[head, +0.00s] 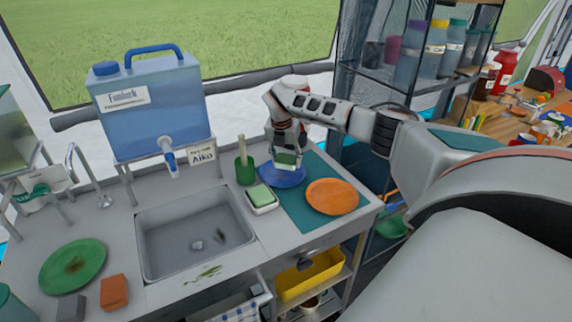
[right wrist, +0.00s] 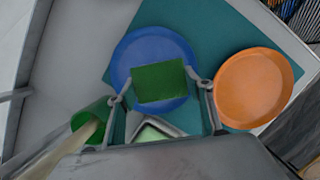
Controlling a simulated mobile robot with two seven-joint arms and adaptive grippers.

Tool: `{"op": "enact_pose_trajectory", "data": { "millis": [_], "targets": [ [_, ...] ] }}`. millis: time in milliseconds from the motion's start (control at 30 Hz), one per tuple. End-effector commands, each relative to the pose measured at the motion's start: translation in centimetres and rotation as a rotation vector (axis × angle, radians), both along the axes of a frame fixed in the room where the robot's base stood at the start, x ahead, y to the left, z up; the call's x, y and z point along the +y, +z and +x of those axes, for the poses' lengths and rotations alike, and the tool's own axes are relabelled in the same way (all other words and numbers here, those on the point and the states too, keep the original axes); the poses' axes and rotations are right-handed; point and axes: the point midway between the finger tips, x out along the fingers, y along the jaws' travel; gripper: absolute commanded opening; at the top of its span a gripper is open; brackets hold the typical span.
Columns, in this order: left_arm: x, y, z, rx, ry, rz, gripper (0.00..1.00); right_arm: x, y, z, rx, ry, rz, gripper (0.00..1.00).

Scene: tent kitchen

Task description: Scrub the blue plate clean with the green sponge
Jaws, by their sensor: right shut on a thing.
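My right gripper (head: 287,158) is shut on the green sponge (right wrist: 160,82); its fingers (right wrist: 163,92) grip the sponge's two sides. The sponge is over the blue plate (head: 284,178), which lies flat on the teal mat (head: 297,208). In the right wrist view the sponge covers the lower middle of the blue plate (right wrist: 137,50). I cannot tell whether the sponge touches it. The visible part of the plate shows no clear stain. My left gripper is not in view.
An orange plate (head: 332,196) lies on the mat. A white dish with a pale green block (head: 262,197) and a green cup with a brush (head: 244,168) stand close by. A sink (head: 195,240), a stained green plate (head: 73,265) and an orange block (head: 114,292) are further left.

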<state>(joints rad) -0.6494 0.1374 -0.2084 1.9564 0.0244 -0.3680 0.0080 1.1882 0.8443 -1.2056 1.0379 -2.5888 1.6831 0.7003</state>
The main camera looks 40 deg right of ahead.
Motion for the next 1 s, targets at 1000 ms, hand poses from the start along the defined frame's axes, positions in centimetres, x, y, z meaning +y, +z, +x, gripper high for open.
{"op": "enact_pose_trajectory", "data": {
  "millis": [1000],
  "targets": [
    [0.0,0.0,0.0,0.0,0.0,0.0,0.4,0.0,4.5,0.0,-0.001,0.0,-0.001,0.34]
  ]
}}
